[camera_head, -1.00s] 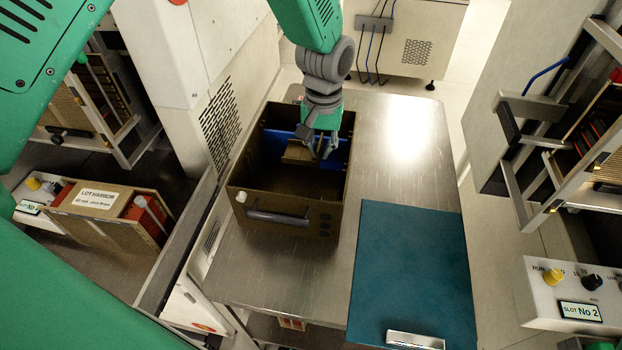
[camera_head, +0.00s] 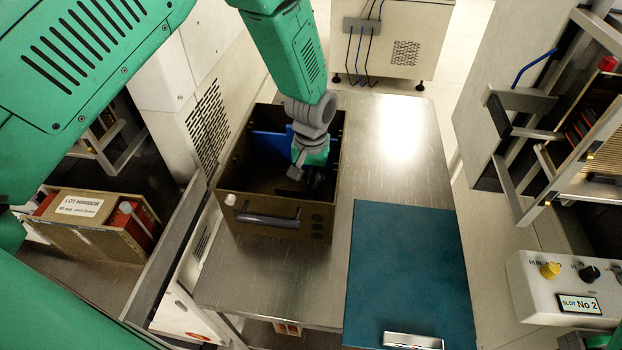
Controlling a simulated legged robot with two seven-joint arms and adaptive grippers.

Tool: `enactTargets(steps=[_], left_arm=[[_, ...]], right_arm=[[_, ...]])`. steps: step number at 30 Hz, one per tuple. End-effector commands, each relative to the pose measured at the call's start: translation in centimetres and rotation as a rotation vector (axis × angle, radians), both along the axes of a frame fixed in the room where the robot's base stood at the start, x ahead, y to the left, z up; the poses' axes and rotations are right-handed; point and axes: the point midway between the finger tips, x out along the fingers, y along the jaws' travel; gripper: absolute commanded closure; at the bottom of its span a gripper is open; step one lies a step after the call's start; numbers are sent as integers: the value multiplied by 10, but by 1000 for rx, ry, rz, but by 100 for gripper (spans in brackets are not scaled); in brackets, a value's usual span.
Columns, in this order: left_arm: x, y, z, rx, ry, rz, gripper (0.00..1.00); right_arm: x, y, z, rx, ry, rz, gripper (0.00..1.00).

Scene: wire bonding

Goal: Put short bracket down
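My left gripper (camera_head: 302,178) reaches down from the top into an open brown box (camera_head: 275,222) on the metal table. Its fingers are inside the box, below the rim, toward the right side. They are dark and partly in shadow, so I cannot tell whether they are open or shut. No short bracket can be made out clearly at the fingers; the box floor there is dark. A blue panel (camera_head: 268,144) stands inside the box, behind and left of the gripper. My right gripper is not in view.
The box's front wall has a handle (camera_head: 268,219). A teal mat (camera_head: 408,265) with a shiny metal piece (camera_head: 412,341) at its front edge lies right of the box. The metal table (camera_head: 390,150) is clear behind the mat. A slot panel (camera_head: 565,290) stands at the right.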

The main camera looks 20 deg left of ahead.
Motion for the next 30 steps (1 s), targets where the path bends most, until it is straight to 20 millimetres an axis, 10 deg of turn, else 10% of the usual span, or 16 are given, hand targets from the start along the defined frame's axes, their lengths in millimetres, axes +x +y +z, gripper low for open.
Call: enactTargets(steps=[2, 4, 17, 30], left_arm=[[0, 2, -3, -1, 1, 1, 100], [0, 2, -3, -1, 1, 1, 74], [0, -1, 5, 1, -1, 1, 74], [1, -1, 93, 0, -2, 1, 74]], right_arm=[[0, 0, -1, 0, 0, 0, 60], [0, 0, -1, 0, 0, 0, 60], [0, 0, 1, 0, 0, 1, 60], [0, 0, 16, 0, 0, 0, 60]])
